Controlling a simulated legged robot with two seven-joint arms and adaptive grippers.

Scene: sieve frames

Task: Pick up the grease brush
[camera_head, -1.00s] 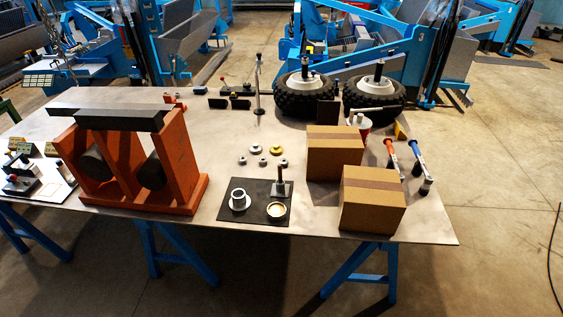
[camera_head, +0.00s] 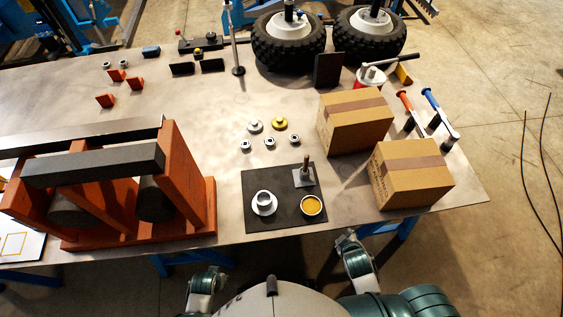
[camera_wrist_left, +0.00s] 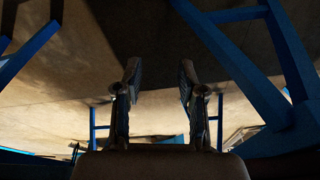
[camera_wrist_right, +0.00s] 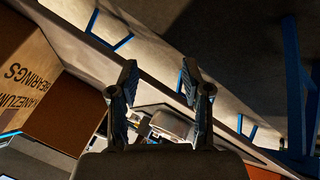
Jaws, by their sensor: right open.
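What looks like the grease brush (camera_head: 305,166) stands upright on a small grey base on the black mat, with its brown handle up; its bristles cannot be made out. A round pot of yellow grease (camera_head: 311,206) and a white flanged ring (camera_head: 264,203) sit on the same black mat (camera_head: 258,181). My left gripper (camera_wrist_left: 159,80) is open and empty in the left wrist view, below the table. My right gripper (camera_wrist_right: 159,78) is open and empty in the right wrist view, near the table edge. Neither gripper touches the brush.
Two cardboard boxes (camera_head: 412,174) (camera_head: 354,122) stand right of the mat. An orange press frame (camera_head: 185,178) stands left of it. Several small metal rings (camera_head: 270,142) lie behind. Two tyres (camera_head: 288,42) (camera_head: 368,36) are at the back. Bare tabletop lies left of the rings.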

